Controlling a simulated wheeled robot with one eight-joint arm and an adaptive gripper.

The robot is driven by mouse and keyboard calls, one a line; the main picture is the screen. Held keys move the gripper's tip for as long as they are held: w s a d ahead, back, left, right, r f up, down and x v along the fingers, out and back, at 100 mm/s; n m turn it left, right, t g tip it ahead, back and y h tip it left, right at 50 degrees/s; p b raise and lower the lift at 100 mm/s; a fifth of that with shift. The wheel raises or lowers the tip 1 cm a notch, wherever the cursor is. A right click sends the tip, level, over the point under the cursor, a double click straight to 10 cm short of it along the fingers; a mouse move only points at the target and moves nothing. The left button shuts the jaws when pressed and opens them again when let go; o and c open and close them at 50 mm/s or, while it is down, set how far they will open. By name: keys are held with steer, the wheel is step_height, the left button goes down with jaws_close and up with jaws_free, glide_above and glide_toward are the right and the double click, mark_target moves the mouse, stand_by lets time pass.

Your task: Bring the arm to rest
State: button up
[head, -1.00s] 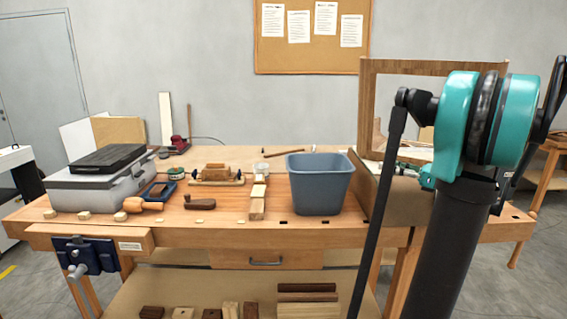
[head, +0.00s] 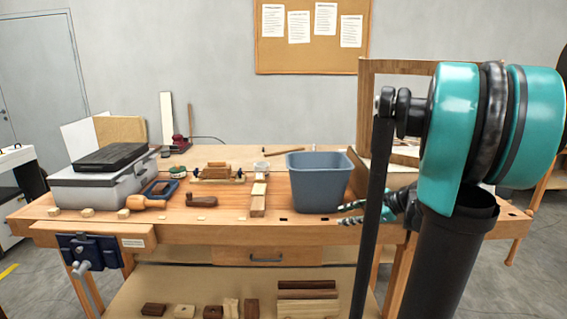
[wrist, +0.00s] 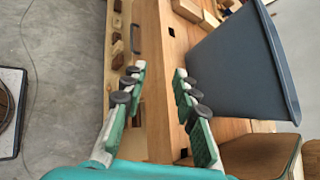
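My gripper (head: 345,214) shows in the head view at the right, in front of the bench's front edge and just right of the blue-grey bin. In the wrist view my gripper (wrist: 158,76) has its two green-and-grey fingers apart, with nothing between them. The wooden workbench (head: 180,236) spans the head view. In the wrist view the bench edge lies behind the fingers, and the bin (wrist: 240,65) is close to the right finger. I cannot tell whether they touch. My arm hides part of the bench's right side.
The bin (head: 320,185) stands on the bench near its front edge. A wooden frame (head: 365,110) stands behind my arm.

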steer(key=s+f+n+g+h, duration=0.2)
steer(key=s+f+n+h, duration=0.7)
steer(key=s+f+n, duration=0.7)
steer(key=shift+s+a+f+n+h, duration=0.3)
steer(key=shift+s+a+n, duration=0.05)
steer(key=shift+s+n, duration=0.65)
